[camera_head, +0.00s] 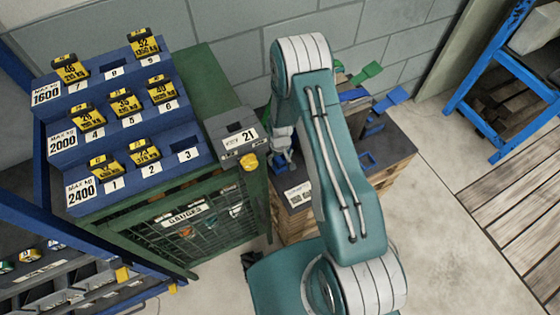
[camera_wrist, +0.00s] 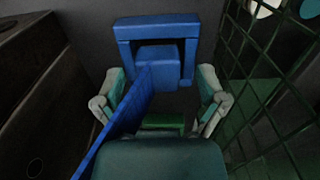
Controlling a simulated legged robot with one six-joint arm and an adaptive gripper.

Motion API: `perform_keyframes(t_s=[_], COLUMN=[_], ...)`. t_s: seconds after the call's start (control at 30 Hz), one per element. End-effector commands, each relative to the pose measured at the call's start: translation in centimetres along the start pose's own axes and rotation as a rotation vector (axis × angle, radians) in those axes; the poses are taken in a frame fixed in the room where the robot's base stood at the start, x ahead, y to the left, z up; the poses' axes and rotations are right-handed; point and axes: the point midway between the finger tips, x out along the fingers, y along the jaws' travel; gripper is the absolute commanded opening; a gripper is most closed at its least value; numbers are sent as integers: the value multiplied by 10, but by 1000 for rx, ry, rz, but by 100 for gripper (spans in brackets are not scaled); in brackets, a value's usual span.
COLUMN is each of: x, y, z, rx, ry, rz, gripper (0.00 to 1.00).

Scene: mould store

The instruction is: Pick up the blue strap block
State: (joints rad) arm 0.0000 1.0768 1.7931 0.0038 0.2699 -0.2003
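The blue strap block (camera_wrist: 160,55) shows in the wrist view, directly ahead of my gripper (camera_wrist: 163,82). It has a square body inside a raised blue frame, and a long flat blue strap runs from it down to the lower left. My two fingers stand wide apart on either side of it, with a dark gap between the body and the right finger. I cannot see firm contact. In the head view my gripper (camera_head: 283,147) is low at the left end of the dark tabletop (camera_head: 398,142), with blue just below it. My arm hides part of that tabletop.
Other blue pieces (camera_head: 368,159) and a green piece (camera_head: 366,73) lie on the tabletop behind my arm. A green mesh cabinet (camera_head: 207,222) stands close to the left of my gripper, with a grey box marked 21 (camera_head: 237,140) on it. Open floor (camera_head: 450,230) lies to the right.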

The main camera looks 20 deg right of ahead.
Motion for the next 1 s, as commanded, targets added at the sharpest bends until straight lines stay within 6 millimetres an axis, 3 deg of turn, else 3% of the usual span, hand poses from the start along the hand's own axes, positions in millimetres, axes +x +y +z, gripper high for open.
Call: perform_keyframes(t_s=[0.03, 0.1, 0.17, 0.57, 1.0], x=[0, 0, 0, -3, -79], y=[0, 0, 0, 0, 0], z=[0, 0, 0, 0, -1], rx=[0, 0, 0, 0, 0], ry=[0, 0, -1, -1, 3], rz=[0, 0, 0, 0, 1], gripper=[65, 34, 9, 9, 9])
